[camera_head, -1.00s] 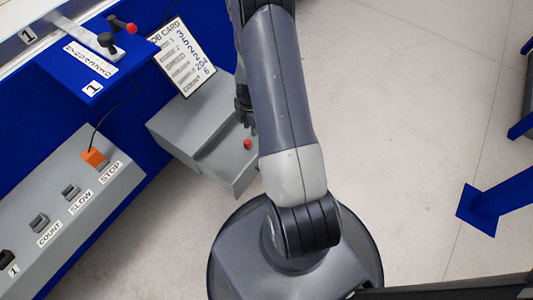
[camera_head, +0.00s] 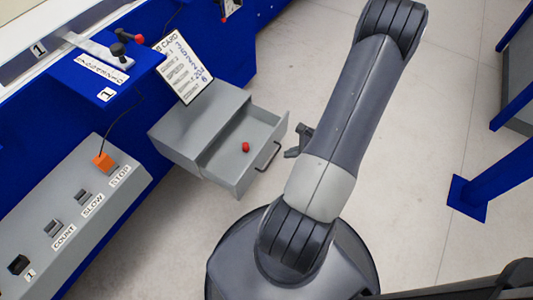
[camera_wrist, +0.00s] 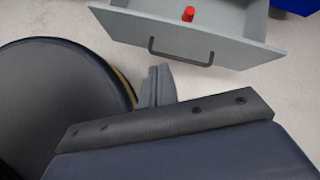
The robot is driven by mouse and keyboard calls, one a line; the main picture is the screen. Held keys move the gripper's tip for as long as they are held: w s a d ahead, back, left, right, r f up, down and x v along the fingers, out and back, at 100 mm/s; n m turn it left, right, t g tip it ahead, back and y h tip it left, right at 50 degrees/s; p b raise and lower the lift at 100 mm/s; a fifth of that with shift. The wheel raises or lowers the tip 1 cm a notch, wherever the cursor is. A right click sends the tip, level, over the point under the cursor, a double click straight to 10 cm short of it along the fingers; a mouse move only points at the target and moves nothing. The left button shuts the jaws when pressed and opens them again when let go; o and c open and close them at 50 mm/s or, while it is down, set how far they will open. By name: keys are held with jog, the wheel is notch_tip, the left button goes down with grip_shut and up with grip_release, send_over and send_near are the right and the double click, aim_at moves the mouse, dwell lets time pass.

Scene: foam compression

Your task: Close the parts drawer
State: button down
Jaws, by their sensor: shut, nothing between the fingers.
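The parts drawer (camera_head: 226,168) is a grey tray pulled out of a grey cabinet (camera_head: 200,123) on the blue bench side. Its front panel has a dark handle (camera_head: 268,157), and a small red part (camera_head: 246,147) lies inside. In the wrist view the drawer front (camera_wrist: 235,49), the handle (camera_wrist: 180,56) and the red part (camera_wrist: 188,14) show at the top. My gripper (camera_head: 293,152) is shut and empty, just right of the drawer front and apart from it. In the wrist view my gripper (camera_wrist: 160,72) points toward the handle, below it.
A control panel with an orange button (camera_head: 103,162) and several switches slopes at the left. A job card (camera_head: 186,68) stands above the cabinet. A blue post foot (camera_head: 468,198) is on the floor at right. The floor between is clear.

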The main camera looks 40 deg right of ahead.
jog(key=s+d+m+t, duration=0.1)
jog(key=s+m, duration=0.1)
jog(key=m, duration=0.3)
jog(key=m+h+b, duration=0.1)
jog(key=b, duration=0.3)
send_near(262, 151)
jog(key=shift+x, duration=2.75)
jog(key=shift+a, duration=0.2)
jog(key=w+a+b, duration=0.1)
jog(key=w+a, duration=0.2)
jog(key=w, duration=0.5)
jog(key=w+a+b, duration=0.2)
jog(key=w+a, duration=0.1)
jog(key=w, duration=0.5)
jog(key=shift+a, duration=0.3)
jog(key=shift+w+r+t, duration=0.1)
jog(key=shift+r+t, duration=0.05)
jog(key=shift+t, duration=0.15)
